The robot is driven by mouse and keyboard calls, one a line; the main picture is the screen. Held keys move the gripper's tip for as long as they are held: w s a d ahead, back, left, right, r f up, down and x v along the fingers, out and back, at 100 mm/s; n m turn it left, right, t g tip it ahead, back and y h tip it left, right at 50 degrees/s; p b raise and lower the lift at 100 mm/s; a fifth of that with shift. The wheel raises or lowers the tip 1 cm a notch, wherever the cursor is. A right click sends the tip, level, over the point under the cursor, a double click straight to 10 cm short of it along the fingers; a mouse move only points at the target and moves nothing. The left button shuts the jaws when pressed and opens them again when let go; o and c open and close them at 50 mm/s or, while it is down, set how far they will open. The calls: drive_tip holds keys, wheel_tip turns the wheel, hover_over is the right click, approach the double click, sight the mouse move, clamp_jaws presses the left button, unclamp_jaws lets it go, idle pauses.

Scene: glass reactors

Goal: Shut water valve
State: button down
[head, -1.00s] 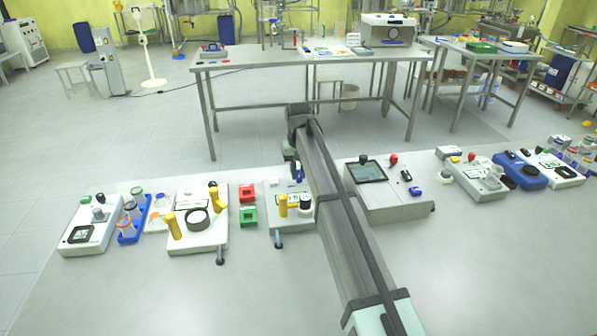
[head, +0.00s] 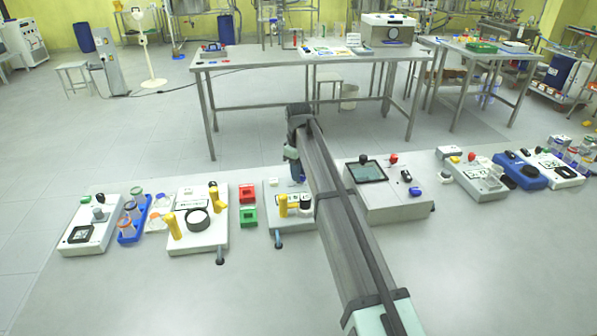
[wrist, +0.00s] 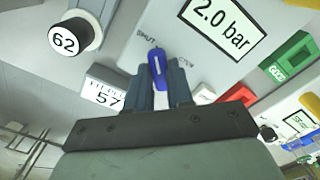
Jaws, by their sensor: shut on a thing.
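A blue lever (wrist: 156,68) stands on a light grey panel (wrist: 200,60) in the wrist view, with a small printed "SHUT" label beside it. My gripper (wrist: 163,80) has its two dark fingers on either side of the lever and is shut on it. In the head view my gripper (head: 296,168) is at the back edge of the panel (head: 276,238) with the yellow handle, left of my arm. My arm and fingers hide most of the lever there.
The panel's display (wrist: 217,22) reads 2.0 bar. A black knob (wrist: 72,37) marked 62 is close to my fingers. Red (head: 247,193) and green (head: 248,216) boxes stand left of the panel. A touchscreen unit (head: 385,195) stands right of my arm. The table front is clear.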

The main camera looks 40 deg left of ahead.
drive_tip(key=shift+n, duration=0.3)
drive_tip(key=c, duration=1)
unclamp_jaws()
wheel_tip(320, 180, up, 14)
drive_tip(key=shift+f, duration=0.1)
idle(0.3)
